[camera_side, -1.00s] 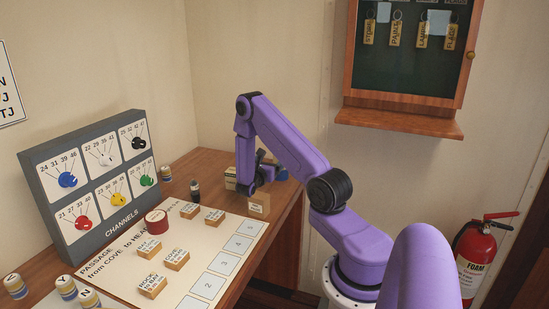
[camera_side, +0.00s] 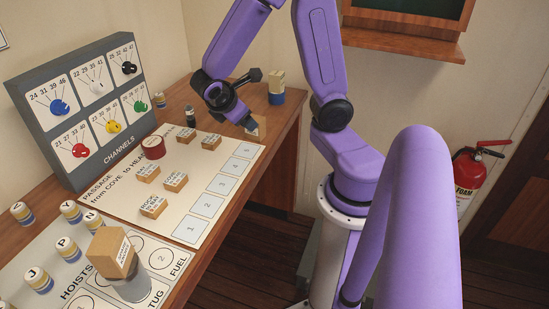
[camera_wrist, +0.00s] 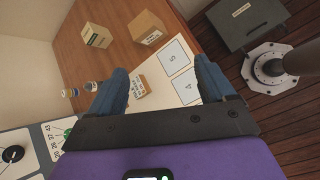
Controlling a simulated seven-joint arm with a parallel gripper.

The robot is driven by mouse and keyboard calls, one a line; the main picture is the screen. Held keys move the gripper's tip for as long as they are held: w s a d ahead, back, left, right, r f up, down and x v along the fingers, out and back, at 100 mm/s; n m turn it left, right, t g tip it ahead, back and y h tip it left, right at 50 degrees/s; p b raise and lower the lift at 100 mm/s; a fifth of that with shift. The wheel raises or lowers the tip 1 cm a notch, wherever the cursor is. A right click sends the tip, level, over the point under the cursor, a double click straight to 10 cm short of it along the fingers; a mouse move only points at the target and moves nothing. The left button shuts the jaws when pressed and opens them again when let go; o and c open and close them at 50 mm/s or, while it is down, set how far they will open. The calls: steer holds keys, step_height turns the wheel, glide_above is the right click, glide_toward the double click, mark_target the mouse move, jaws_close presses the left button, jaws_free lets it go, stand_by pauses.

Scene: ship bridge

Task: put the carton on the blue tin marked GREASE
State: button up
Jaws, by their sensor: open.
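A blue tin (camera_side: 277,98) stands at the far end of the desk; its marking is too small to read. A pale yellow box (camera_side: 278,80), seemingly a carton, sits on top of it. A brown box (camera_side: 262,127) stands near the desk's front edge, beside my gripper (camera_side: 248,125) in the side view. The wrist view shows this brown box (camera_wrist: 147,27) and a cream carton (camera_wrist: 95,36) to its left. I cannot match the cream carton surely to the side view. My gripper (camera_wrist: 163,85) is open, with nothing between its fingers.
Another brown carton (camera_side: 112,254) sits on a grey tin (camera_side: 132,287) on the hoists sheet. The passage sheet holds several wooden blocks and a red round tin (camera_side: 153,148). The channels panel (camera_side: 85,110) stands along the back. Numbered squares are clear.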

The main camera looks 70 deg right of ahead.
steer(key=s+a+r+y, duration=0.1)
steer(key=s+a+y, duration=0.8)
steer(key=s+a, duration=0.6)
steer(key=shift+s+a+r+n, duration=0.3)
steer(key=shift+a+r, duration=0.1)
steer(key=shift+a, duration=0.1)
